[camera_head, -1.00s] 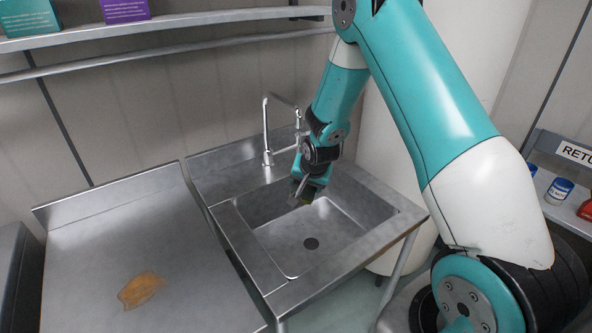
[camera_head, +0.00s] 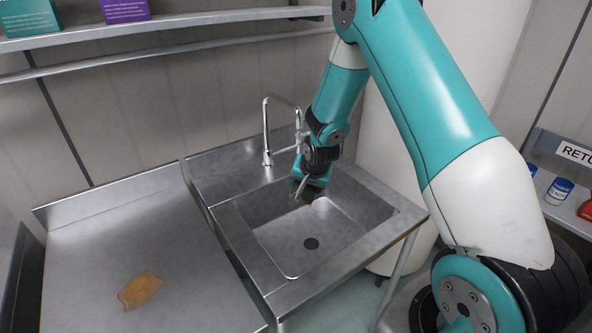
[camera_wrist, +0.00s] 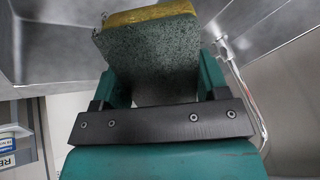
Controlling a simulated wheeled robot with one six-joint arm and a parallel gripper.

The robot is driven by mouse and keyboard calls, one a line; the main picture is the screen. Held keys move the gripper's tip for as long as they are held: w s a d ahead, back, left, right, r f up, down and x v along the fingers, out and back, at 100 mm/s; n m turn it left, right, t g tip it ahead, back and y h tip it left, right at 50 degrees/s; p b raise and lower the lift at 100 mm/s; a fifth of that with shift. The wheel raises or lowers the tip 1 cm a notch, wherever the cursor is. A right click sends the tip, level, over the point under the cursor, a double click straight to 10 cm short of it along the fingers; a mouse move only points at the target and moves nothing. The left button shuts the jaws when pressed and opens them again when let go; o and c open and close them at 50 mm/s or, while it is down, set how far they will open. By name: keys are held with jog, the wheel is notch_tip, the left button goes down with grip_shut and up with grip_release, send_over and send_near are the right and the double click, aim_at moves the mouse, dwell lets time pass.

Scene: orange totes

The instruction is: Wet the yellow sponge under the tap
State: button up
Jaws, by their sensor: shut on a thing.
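My gripper (camera_head: 306,191) is over the back part of the sink (camera_head: 262,236), close to the tap (camera_head: 266,140). In the wrist view my gripper (camera_wrist: 160,84) is shut on the yellow sponge (camera_wrist: 150,13), which shows a yellow layer and a dark speckled green-grey side. The sponge sits between the two teal fingers. In the head view the sponge is mostly hidden by the gripper. The tap is a tall bent metal pipe behind the basin, and it also shows at the right of the wrist view (camera_wrist: 232,62). I cannot tell whether water runs.
A brown stain (camera_head: 140,290) lies on the steel counter (camera_head: 95,245) left of the sink. A shelf (camera_head: 180,21) with teal and purple boxes runs above. At right, a labelled shelf holds a blue-lidded jar (camera_head: 558,191). The basin's front is empty around its drain (camera_head: 311,243).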

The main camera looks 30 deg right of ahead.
aim_at(310, 189)
jog(key=shift+s+a+r+p, duration=0.2)
jog(key=shift+s+r+p, duration=0.2)
jog(key=shift+s+r, duration=0.35)
jog(key=shift+s+a+r+p, duration=0.2)
jog(key=shift+s+r+p, duration=0.3)
jog(key=shift+s, duration=0.4)
jog(key=shift+s+a+r+p, duration=0.2)
jog(key=shift+s+r+p, duration=0.1)
jog(key=shift+s+r, duration=0.5)
